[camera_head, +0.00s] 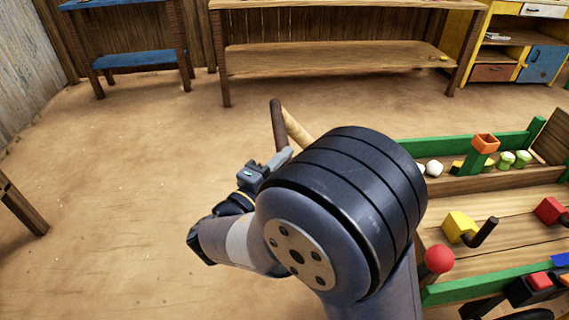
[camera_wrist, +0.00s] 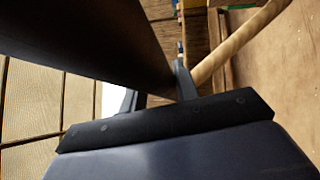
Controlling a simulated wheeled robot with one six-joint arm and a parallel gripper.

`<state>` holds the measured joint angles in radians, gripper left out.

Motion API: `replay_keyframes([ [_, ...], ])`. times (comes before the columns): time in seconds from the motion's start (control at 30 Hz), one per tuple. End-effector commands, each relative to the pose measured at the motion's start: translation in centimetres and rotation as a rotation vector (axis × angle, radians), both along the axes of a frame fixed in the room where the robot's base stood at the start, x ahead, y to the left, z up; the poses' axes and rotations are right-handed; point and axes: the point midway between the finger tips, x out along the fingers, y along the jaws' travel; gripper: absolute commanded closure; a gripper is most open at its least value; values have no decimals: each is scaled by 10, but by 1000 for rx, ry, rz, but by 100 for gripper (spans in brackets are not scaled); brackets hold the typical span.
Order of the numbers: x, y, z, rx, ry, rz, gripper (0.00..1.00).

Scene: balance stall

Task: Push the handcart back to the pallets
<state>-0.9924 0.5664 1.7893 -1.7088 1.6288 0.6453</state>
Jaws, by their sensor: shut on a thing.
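The handcart (camera_head: 490,190) looks to be the low wooden bed with green side rails at the right, partly hidden by my arm. A pale pole (camera_head: 297,130) and a dark brown handle bar (camera_head: 277,125) stick out beyond my arm. Their join to the bed is hidden. My gripper (camera_head: 280,160) is shut on the dark handle bar. In the wrist view the handle bar (camera_wrist: 90,35) runs large and dark between the fingers, and the pale pole (camera_wrist: 240,42) slants up to the right. I cannot make out any pallets.
A long wooden table (camera_head: 330,58) and a blue bench (camera_head: 140,60) stand at the back. A table leg (camera_head: 20,205) is at far left. Dirt floor at left is clear.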

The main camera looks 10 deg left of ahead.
Motion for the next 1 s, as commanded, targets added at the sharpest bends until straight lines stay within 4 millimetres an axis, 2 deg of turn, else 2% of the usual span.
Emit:
replay_keyframes([
  [0.23,0,-1,-1,0,1,0,100],
  [0.33,2,-8,-1,1,0,-3,100],
  [0.7,24,-96,-3,3,-3,-13,100],
  [0.83,29,-116,-2,3,-1,-9,100],
  [1.0,32,-128,-2,0,1,-4,100],
])
